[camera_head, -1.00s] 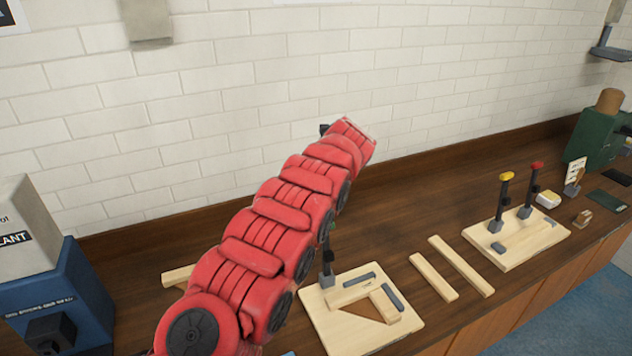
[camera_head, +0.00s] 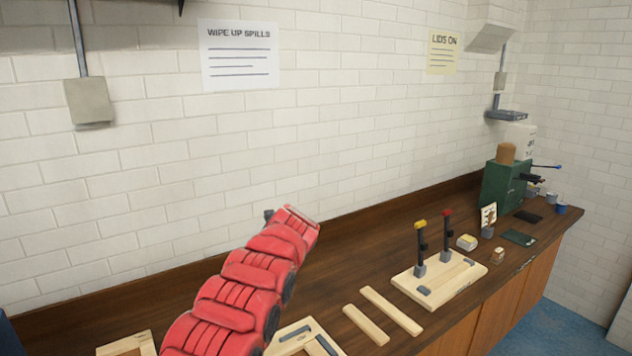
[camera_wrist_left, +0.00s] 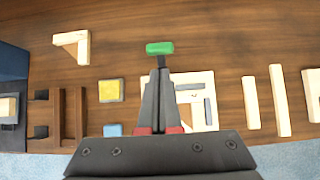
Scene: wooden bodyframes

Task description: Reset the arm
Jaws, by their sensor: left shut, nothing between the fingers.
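My left arm (camera_head: 240,290) is red and reaches up over the bench from the bottom of the head view. My left gripper (camera_wrist_left: 160,128) shows in the wrist view with its dark fingers together and nothing between them. It is above the bench, over a pale wooden fixture board (camera_wrist_left: 203,84), which it partly hides. A green clamp handle (camera_wrist_left: 160,48) shows just beyond the fingertips; I cannot tell whether they touch. In the head view the arm hides part of this board (camera_head: 284,350). My right gripper is not in view.
Two loose wooden strips (camera_head: 392,311) lie on the bench (camera_head: 345,270), right of the near board. A second board (camera_head: 462,277) carries upright clamps with yellow (camera_head: 420,225) and red (camera_head: 447,213) knobs. A joined wooden corner (camera_wrist_left: 83,48) lies left. A green machine (camera_head: 503,184) stands far right.

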